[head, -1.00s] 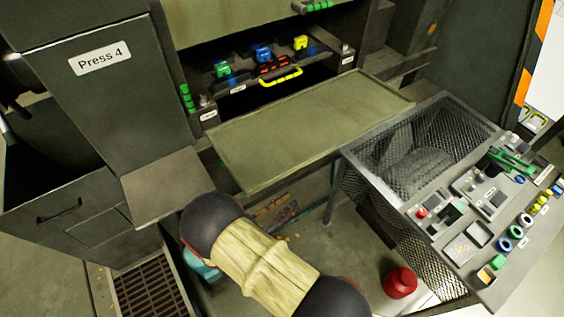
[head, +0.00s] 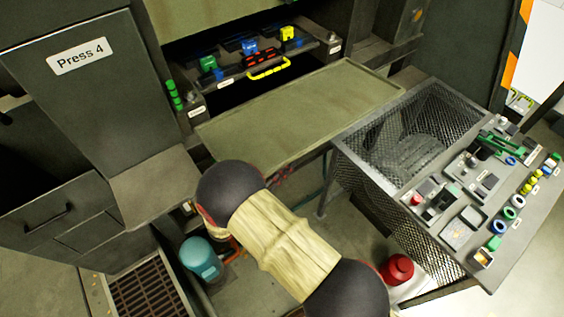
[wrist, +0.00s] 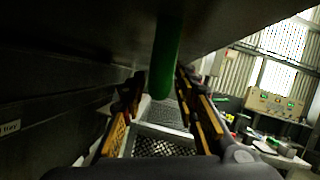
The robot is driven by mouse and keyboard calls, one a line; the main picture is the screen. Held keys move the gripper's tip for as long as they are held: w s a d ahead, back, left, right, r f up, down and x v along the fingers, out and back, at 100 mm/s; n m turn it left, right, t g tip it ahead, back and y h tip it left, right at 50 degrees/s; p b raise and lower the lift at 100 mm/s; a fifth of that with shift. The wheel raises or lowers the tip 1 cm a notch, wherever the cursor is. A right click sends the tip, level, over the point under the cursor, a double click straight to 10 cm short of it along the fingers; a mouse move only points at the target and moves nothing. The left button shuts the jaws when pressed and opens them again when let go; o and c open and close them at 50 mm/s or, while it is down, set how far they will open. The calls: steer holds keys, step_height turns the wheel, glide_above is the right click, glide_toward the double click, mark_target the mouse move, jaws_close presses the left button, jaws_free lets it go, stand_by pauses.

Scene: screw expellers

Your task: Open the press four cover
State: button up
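The Press 4 housing (head: 80,110) stands at the left in the head view, with a "Press 4" label on its sloped face. I cannot tell for sure which panel is its cover. In the wrist view, a green bar-shaped handle (wrist: 165,58) juts from a dark surface overhead, between the two fingers of my gripper (wrist: 160,88). The fingers, with orange pads, are spread apart on either side of it. I see no clear contact with the handle. In the head view, my gripper is hidden behind my arm and the press parts.
An olive tray-like panel (head: 300,115) juts out at the middle. A mesh bin (head: 415,135) and a control console (head: 490,190) with buttons stand at the right. A teal canister (head: 200,258) and a red one (head: 397,269) are near my arm. A floor grate (head: 150,285) is at lower left.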

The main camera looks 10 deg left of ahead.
steer(key=shift+w+d, duration=0.1)
steer(key=shift+c, duration=1)
jaws_close()
steer(key=shift+r, duration=0.1)
